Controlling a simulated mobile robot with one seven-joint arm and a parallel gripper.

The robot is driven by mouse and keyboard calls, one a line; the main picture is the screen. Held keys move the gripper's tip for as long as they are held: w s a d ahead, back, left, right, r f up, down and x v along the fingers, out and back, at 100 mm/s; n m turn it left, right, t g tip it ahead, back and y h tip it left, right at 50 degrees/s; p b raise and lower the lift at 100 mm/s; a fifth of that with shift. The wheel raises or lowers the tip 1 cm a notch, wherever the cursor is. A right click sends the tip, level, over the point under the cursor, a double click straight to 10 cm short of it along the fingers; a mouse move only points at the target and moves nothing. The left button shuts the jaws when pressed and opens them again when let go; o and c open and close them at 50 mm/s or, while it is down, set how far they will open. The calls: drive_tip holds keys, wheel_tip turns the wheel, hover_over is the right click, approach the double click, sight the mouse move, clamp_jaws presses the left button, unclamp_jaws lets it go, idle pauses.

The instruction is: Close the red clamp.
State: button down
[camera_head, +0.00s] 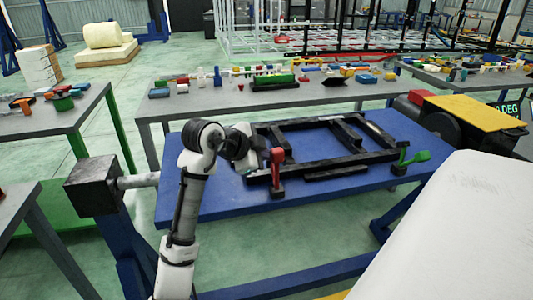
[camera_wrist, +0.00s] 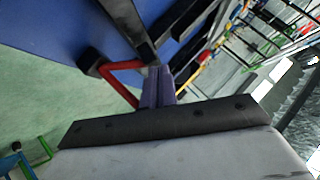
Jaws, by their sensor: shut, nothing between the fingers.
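The red clamp (camera_head: 277,166) stands at the front left of the black chassis frame (camera_head: 345,165), on the blue table (camera_head: 220,207). Its handle points up in the head view. In the wrist view the red clamp's handle (camera_wrist: 124,65) shows as a bent bar just left of my gripper (camera_wrist: 159,72). My gripper is shut and empty, with its fingertips close beside the handle's right end. I cannot tell whether they touch it. In the head view my arm reaches in from the left of the clamp, and the fingertips are hard to make out.
A green clamp (camera_head: 410,159) sits at the frame's right end. A grey table (camera_head: 330,95) with several small parts stands behind. A black block on a shaft (camera_head: 95,186) is at the blue table's left. A white rounded surface (camera_head: 460,230) fills the lower right.

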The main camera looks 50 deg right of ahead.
drive_tip(key=shift+w+d+f+b, duration=0.2)
drive_tip(key=shift+w+d+f, duration=0.1)
drive_tip(key=shift+w+f, duration=0.2)
drive_tip(key=shift+w+d+f+b, duration=0.25)
drive_tip(key=shift+w+f, duration=0.15)
drive_tip(key=shift+w, duration=0.1)
drive_tip(key=shift+f, duration=0.1)
drive_tip(key=shift+w, duration=0.1)
